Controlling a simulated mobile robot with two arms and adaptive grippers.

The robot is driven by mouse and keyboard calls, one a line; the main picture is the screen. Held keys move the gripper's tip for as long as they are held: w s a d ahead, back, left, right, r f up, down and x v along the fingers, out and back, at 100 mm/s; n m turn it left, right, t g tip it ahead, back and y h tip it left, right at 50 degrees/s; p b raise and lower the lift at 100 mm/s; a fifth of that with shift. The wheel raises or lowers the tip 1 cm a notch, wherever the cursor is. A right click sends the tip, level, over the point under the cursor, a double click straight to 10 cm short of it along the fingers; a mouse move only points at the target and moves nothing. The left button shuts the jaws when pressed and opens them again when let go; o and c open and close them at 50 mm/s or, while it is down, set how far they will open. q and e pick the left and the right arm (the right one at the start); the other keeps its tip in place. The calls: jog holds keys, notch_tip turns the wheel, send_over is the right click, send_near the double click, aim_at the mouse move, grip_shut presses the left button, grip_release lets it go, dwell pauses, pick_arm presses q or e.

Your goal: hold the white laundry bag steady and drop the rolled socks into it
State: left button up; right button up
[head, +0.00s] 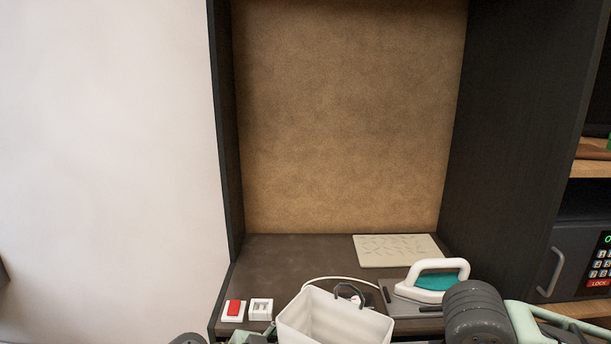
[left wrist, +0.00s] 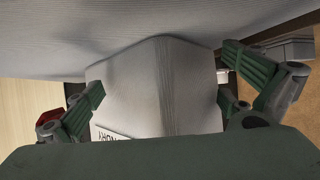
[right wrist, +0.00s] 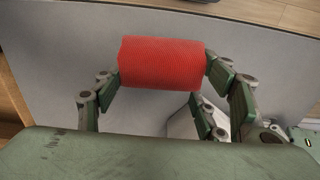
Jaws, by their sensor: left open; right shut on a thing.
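The white laundry bag (head: 335,322) stands open-topped at the bottom middle of the head view, its lower part cut off. In the left wrist view the bag (left wrist: 160,75) shows close up, with part of a dark-lettered label. My left gripper (left wrist: 168,92) is open, with one finger on each side of a bag corner; whether they touch it I cannot tell. The red rolled socks (right wrist: 161,62) are held across my right gripper (right wrist: 163,75), which is shut on them. In the right wrist view a pale part of the bag (right wrist: 182,125) shows behind the fingers.
An iron (head: 435,282) rests on a dark pad right of the bag, close to my right arm. A red-topped switch (head: 233,310) and a small white square piece (head: 261,309) lie left of the bag. A pale patterned board (head: 398,251) lies at the back. The counter's back left is clear.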

pick_arm(q)
jog(key=shift+s, duration=0.1)
jog(key=c, duration=1.3)
jog(key=shift+s+f, duration=0.2)
jog(key=shift+f, duration=0.1)
jog(key=c, duration=0.9)
grip_shut()
jog(key=shift+d+f, duration=0.1)
jog(key=shift+c, duration=1.3)
grip_release()
jog(key=shift+a+r, duration=0.2)
jog(key=o, duration=0.7)
jog(key=shift+w+d+f, duration=0.1)
jog(key=shift+w+d, duration=0.05)
jog(key=o, duration=0.8)
jog(key=shift+w, duration=0.1)
jog(key=shift+r, duration=0.2)
